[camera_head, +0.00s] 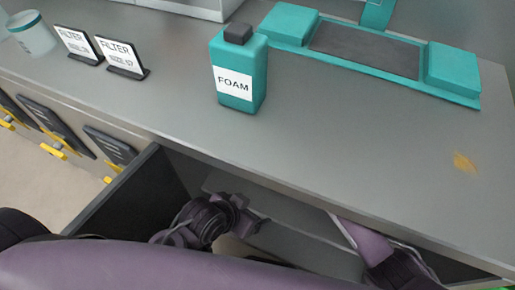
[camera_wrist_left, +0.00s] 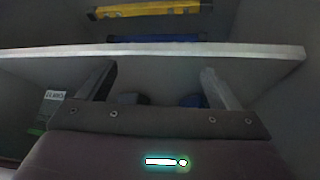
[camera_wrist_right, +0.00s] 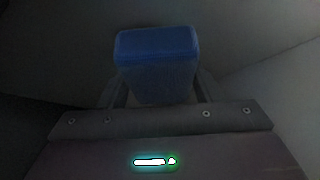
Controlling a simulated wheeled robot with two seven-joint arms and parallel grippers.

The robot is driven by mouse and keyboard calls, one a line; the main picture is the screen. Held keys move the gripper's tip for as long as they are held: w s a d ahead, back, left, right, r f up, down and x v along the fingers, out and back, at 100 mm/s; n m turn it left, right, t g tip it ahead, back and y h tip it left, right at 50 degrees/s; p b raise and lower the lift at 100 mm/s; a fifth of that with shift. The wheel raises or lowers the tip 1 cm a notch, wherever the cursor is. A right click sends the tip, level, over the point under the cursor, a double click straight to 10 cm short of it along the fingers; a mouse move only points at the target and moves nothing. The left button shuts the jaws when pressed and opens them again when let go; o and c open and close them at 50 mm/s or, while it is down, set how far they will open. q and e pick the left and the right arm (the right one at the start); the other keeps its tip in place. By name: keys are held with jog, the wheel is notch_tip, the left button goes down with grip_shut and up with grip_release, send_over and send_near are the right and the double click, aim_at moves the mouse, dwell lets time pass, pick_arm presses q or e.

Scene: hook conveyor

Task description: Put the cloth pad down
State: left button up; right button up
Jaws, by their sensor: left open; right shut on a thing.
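A blue block-like thing (camera_wrist_right: 157,62), which I take to be the cloth pad, shows in the right wrist view. My right gripper (camera_wrist_right: 160,92) is shut on it, with one finger at each side. In the head view only my right arm shows, reaching below the counter edge; that gripper and the pad are hidden there. My left gripper (camera_head: 222,212) is inside the open drawer space below the counter. In the left wrist view my left gripper (camera_wrist_left: 157,88) is open, its fingers apart under a pale ledge (camera_wrist_left: 160,52). Nothing is clearly held between them.
The grey counter (camera_head: 330,130) holds a teal FOAM bottle (camera_head: 238,75), two FILTER signs (camera_head: 120,55) and a teal fixture (camera_head: 455,75). A yellow stain (camera_head: 465,162) marks its right part. Dark drawer walls (camera_head: 125,200) hem in my left gripper. Yellow (camera_wrist_left: 150,9) and blue bars lie beyond the ledge.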

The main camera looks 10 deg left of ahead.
jog(key=o, duration=0.9)
